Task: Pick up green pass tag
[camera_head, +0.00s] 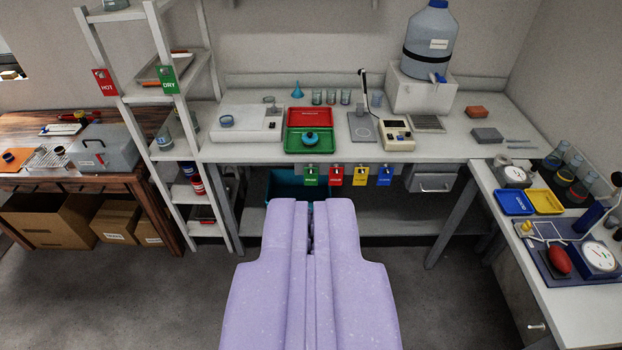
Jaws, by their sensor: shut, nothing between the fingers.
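A small green tag (311,175) hangs at the front edge of the back bench, leftmost in a row with a red tag (335,176), a yellow tag (360,176) and a blue tag (385,175). Its lettering is too small to read surely. My purple gripper (310,208) is shut and empty. It points toward the bench, and its tips appear just below the green tag in the picture, apart from it. Another green tag (168,80), marked DRY, hangs on the white shelf rack at the left, beside a red HOT tag (105,82).
The back bench (260,152) carries a red tray (310,117), a green tray (292,144) and a large water bottle (431,40). A side bench (575,290) stands at the right. The white rack (157,155) stands at the left. Open floor (170,300) lies in front.

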